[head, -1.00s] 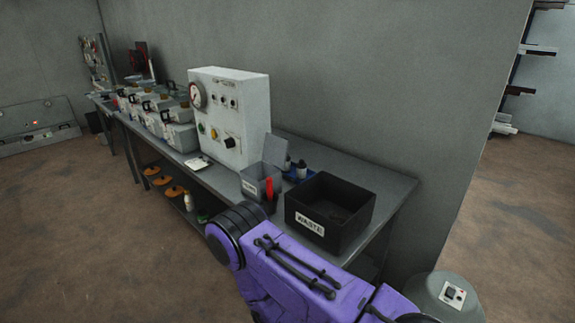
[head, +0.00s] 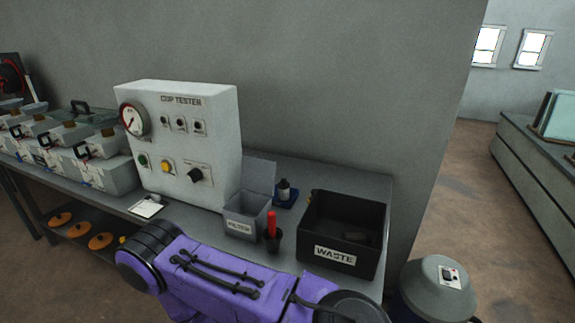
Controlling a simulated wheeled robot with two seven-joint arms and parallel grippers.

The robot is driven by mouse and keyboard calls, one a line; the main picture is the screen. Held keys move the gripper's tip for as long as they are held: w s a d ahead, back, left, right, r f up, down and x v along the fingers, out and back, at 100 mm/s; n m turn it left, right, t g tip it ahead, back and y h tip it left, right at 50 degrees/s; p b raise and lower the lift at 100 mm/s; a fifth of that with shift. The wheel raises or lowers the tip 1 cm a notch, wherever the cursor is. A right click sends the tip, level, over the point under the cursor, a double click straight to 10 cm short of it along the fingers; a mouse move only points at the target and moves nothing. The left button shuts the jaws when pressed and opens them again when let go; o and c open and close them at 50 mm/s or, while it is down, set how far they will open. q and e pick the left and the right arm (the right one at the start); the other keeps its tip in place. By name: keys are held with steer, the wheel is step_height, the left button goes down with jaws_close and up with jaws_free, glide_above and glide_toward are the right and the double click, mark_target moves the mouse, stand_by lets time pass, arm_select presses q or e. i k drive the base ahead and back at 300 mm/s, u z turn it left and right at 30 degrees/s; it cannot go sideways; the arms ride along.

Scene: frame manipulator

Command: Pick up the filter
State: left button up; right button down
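A small grey open bin (head: 245,216) stands on the bench (head: 368,180) with its lid raised behind it; its label seems to read "FILTER". I cannot see into it well enough to tell whether a filter is inside, and no loose filter can be made out. A purple arm of mine crosses the lower middle in front of the bench, but its fingers are not in view. My other gripper is not in view either.
A black waste box (head: 343,232) stands right of the bin. A red-handled tool in a dark cup (head: 273,240) and a small bottle on a blue tray (head: 284,193) are close by. The white cup tester (head: 183,150) and several lidded boxes (head: 105,172) stand left. A grey drum (head: 435,285) is right of the bench.

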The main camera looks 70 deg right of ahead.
mark_target(284, 187)
steer(key=z, duration=2.8)
steer(key=i, duration=0.6)
